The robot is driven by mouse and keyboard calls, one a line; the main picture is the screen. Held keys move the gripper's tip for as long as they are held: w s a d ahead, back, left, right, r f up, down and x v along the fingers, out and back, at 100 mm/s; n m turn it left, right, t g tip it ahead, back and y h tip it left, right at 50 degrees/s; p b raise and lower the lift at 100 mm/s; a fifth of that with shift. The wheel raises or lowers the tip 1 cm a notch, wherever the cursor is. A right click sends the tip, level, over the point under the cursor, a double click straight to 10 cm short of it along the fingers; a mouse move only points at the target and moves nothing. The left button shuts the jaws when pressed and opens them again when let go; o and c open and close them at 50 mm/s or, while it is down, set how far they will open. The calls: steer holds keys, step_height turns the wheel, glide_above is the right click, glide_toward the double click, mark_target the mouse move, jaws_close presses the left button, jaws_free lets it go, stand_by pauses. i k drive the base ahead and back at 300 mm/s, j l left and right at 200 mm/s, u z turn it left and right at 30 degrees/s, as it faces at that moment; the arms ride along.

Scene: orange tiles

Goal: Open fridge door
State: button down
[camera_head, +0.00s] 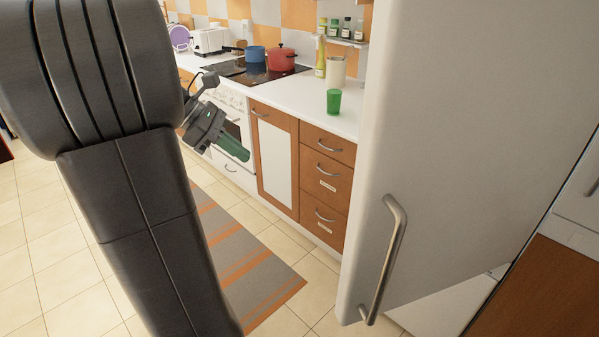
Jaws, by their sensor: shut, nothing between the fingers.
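The white fridge door (470,150) fills much of the right side of the head view. A metal bar handle (387,262) runs upright near its left edge. The door's lower edge slants away over floor and a white lower front (445,308), so it appears swung outward; the fridge inside does not show. My gripper (240,153), with greenish fingers, is shut and empty. It is left of the handle and apart from it, in front of the oven and cabinets in the picture.
A counter (300,93) holds a red pot (281,60), a blue pot (255,54) and a green cup (333,102). Wooden drawers (325,178) stand below. A striped rug (245,262) lies on the tiled floor. A brown panel (540,295) is at lower right.

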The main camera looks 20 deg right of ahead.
mark_target(477, 115)
steer(key=i+j+z, duration=0.25)
steer(key=i+j, duration=0.2)
steer(key=i, duration=0.15)
steer(key=i+j+z, duration=0.3)
steer(key=i+j, duration=0.25)
steer(key=z, duration=1.9)
